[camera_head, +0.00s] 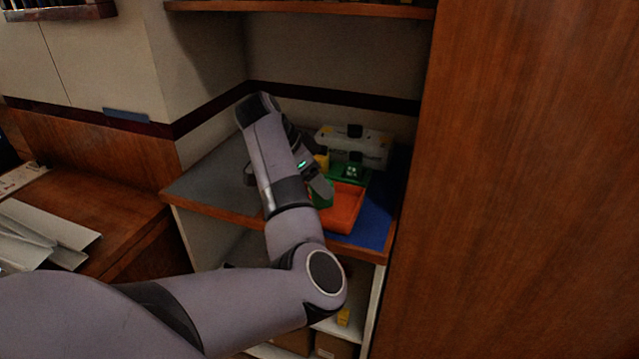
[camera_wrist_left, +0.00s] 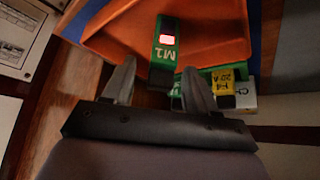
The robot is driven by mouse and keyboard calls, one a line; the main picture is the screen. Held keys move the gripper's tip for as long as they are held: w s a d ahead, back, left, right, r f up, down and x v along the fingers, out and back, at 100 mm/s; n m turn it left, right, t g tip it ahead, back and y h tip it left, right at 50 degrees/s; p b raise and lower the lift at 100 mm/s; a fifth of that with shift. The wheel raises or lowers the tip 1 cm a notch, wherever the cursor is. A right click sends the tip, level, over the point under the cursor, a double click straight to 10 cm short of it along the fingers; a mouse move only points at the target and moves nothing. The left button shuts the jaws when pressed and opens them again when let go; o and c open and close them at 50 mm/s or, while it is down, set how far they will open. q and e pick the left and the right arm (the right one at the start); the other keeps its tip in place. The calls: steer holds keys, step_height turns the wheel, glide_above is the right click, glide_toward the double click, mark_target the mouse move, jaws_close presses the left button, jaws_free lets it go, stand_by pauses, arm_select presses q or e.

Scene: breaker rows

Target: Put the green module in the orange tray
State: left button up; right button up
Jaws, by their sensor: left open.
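The green module (camera_wrist_left: 164,48), marked M1 with a lit red window, shows in the wrist view between and beyond my left gripper's fingertips. It overlaps the orange tray (camera_wrist_left: 215,48); I cannot tell whether it rests on the tray floor or leans on its edge. In the head view the module (camera_head: 325,199) is a green patch at the left side of the orange tray (camera_head: 345,212), partly hidden by my gripper. My left gripper (camera_wrist_left: 160,68) is open, a finger on either side of the module's near end. My right gripper is not in view.
A green base (camera_head: 351,174) with a dark part stands behind the tray, beside a yellow piece (camera_head: 321,160). A white box (camera_head: 357,146) is against the back wall. The tray sits on a blue mat (camera_head: 374,228). A tall wooden panel (camera_head: 530,180) bounds the right.

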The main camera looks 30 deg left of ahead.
arm_select(q)
steer(key=p+v, duration=0.6)
steer(key=v, duration=0.4)
steer(key=shift+r+p, duration=0.35)
steer(key=shift+p, duration=0.05)
steer(key=shift+s+a+f, duration=0.1)
steer(key=shift+s+a, duration=0.05)
steer(key=shift+s, duration=0.1)
